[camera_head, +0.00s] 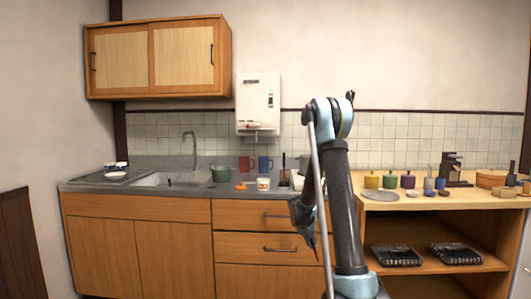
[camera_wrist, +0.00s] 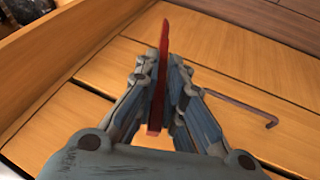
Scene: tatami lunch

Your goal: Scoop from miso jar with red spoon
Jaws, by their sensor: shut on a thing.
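My gripper (camera_wrist: 160,74) is shut on the red spoon (camera_wrist: 161,70), a thin red strip standing between the two fingers in the wrist view. In the head view my gripper (camera_head: 303,222) hangs low in front of the wooden drawers, below counter height; the spoon barely shows there. A small pale jar with an orange-red band (camera_head: 263,184), which may be the miso jar, stands on the counter to the left of my gripper. An orange lid-like piece (camera_head: 241,186) lies just left of it. The jar's inside is not visible.
A green pot (camera_head: 220,174), red mug (camera_head: 247,163) and blue mug (camera_head: 265,164) stand behind the jar. The sink (camera_head: 165,180) is to the left. Several small lidded pots, including a yellow one (camera_head: 371,181), stand right. A drawer handle (camera_wrist: 240,105) is close to my gripper.

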